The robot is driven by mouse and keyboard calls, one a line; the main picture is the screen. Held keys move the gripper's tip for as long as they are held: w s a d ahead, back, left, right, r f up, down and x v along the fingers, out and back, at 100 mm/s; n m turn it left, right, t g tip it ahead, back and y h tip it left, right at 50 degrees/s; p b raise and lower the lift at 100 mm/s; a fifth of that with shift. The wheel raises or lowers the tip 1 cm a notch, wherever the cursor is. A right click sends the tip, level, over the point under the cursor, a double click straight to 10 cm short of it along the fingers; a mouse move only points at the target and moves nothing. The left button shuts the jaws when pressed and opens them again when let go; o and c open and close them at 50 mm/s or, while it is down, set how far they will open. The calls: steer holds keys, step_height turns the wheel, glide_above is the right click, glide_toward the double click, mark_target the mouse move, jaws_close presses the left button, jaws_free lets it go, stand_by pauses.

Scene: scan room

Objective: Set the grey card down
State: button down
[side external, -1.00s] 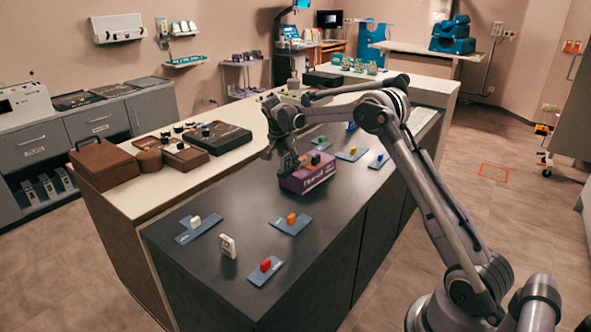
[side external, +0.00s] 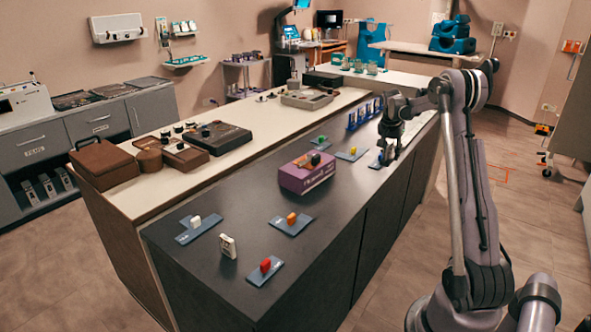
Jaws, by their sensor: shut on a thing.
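Several flat slate-grey cards with coloured blocks on them lie on the dark counter (side external: 225,285). They are the white-block card (side external: 203,229), orange-block card (side external: 283,227), red-block card (side external: 256,276), yellow-block card (side external: 345,157) and green-block card (side external: 324,146). My gripper (side external: 386,160) is low at the counter's right edge, shut on the grey card (side external: 375,165) there. The gripper hides that card's blue block and most of the card. I cannot tell whether the card touches the counter.
A purple box (side external: 304,178) stands mid-counter, left of my gripper. A blue rack (side external: 363,114) stands behind my gripper. Brown cases (side external: 105,163) sit on the white counter. Dark counter space is bare between the cards.

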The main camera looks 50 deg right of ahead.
steer(key=s+d, duration=0.3)
steer(key=s, duration=0.2)
glide_above(374, 178)
steer(key=a, duration=0.2)
steer(key=f, duration=0.7)
steer(key=shift+w+d, duration=0.1)
steer(key=shift+d, duration=0.15)
steer(key=shift+f, duration=2)
steer(key=shift+f, duration=0.1)
steer(key=c, duration=1)
jaws_free()
